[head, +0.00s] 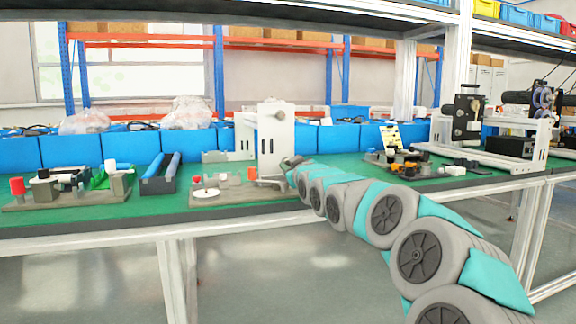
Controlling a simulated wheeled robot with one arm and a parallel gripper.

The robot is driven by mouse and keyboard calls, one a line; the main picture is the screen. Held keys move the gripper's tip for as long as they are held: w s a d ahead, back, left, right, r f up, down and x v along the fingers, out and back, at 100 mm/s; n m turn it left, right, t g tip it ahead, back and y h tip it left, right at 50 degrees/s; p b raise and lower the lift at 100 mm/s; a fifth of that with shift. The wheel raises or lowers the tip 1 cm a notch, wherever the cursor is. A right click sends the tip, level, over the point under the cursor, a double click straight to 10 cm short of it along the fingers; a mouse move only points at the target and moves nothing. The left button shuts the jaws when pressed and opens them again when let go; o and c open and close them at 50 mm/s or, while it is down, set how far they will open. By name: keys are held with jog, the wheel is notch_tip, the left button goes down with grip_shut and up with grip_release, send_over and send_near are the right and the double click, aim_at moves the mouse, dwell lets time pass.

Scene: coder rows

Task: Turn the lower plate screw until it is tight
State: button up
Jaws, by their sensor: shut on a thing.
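A white upright plate (270,142) is part of a white machine on the green bench top, left of the picture's middle. A round screw or knob (281,114) shows high on its face. My gripper (287,163) is at the lower right part of the plate, at the end of my grey and teal arm. It is shut on the lower plate screw, which my gripper and arm hide. The fingers are very small here, and how far the screw is turned cannot be seen.
A grey base (235,194) with small red and white parts lies just left of the plate. A dark tray with blue rods (158,181) and another fixture (75,190) stand further left. Blue bins (190,142) line the back. A white-framed machine (486,150) stands at right.

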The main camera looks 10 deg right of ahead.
grip_shut()
jog(key=m, duration=0.3)
jog(key=shift+m, duration=0.3)
jog(key=shift+o, duration=2.1)
grip_release()
jog(key=shift+m, duration=0.6)
jog(key=shift+o, duration=1.3)
jog(key=shift+s, duration=0.1)
